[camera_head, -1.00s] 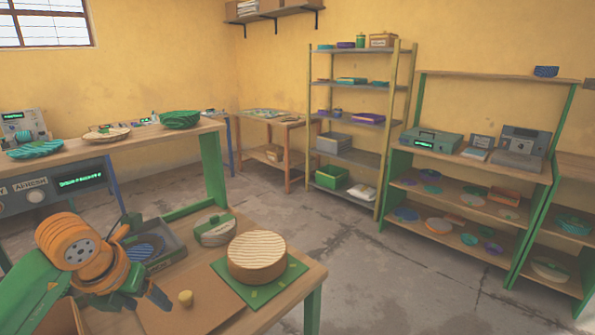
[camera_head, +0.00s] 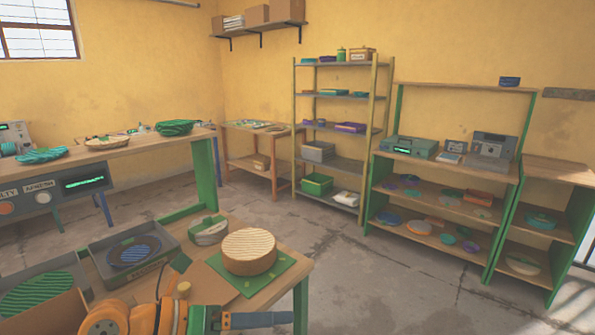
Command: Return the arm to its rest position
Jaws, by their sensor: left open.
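My left gripper (camera_head: 250,320) is low at the bottom edge of the view, with its orange wrist (camera_head: 110,318) to its left. Its grey fingers point right, in front of the near table (camera_head: 225,292); the jaws are open, and I see nothing held. On the table, a round tan block with a ridged top (camera_head: 249,250) sits on a green mat (camera_head: 290,268), behind and apart from the fingers. A small yellow knob (camera_head: 184,288) stands just behind the gripper. My right gripper is not in view.
A grey tray with a blue striped disc (camera_head: 134,250) and another with a green striped disc (camera_head: 40,298) lie left on the table. Shelves (camera_head: 440,205) line the back right. The floor (camera_head: 380,290) right of the table is clear.

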